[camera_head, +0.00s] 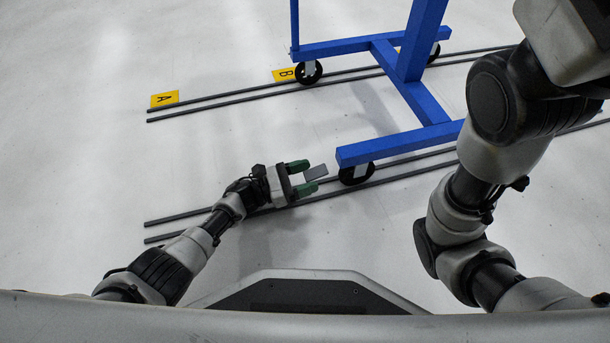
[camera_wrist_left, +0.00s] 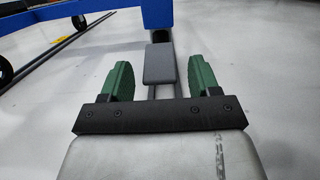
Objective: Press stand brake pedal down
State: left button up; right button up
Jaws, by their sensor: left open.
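The grey brake pedal (camera_head: 316,173) is a small flat plate at the near left wheel of the blue stand (camera_head: 408,62). It also shows in the left wrist view (camera_wrist_left: 160,64), where it lies ahead and between the fingers. My left gripper (camera_head: 307,178) is open, with green fingers pointing at the pedal. In the left wrist view the gripper (camera_wrist_left: 157,80) has its fingers to either side of the pedal's near end. I cannot tell whether anything touches. My right arm reaches across the right side of the head view, but its gripper is out of frame.
Dark floor rails (camera_head: 200,108) run in two pairs under the stand's black wheels (camera_head: 308,72). Yellow markers A (camera_head: 164,98) and B (camera_head: 286,75) lie by the far pair. The white floor on the left is clear.

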pick_arm(q)
jog(key=p+v, duration=0.2)
jog(key=v, duration=0.9)
jog(key=shift+d+f, duration=0.1)
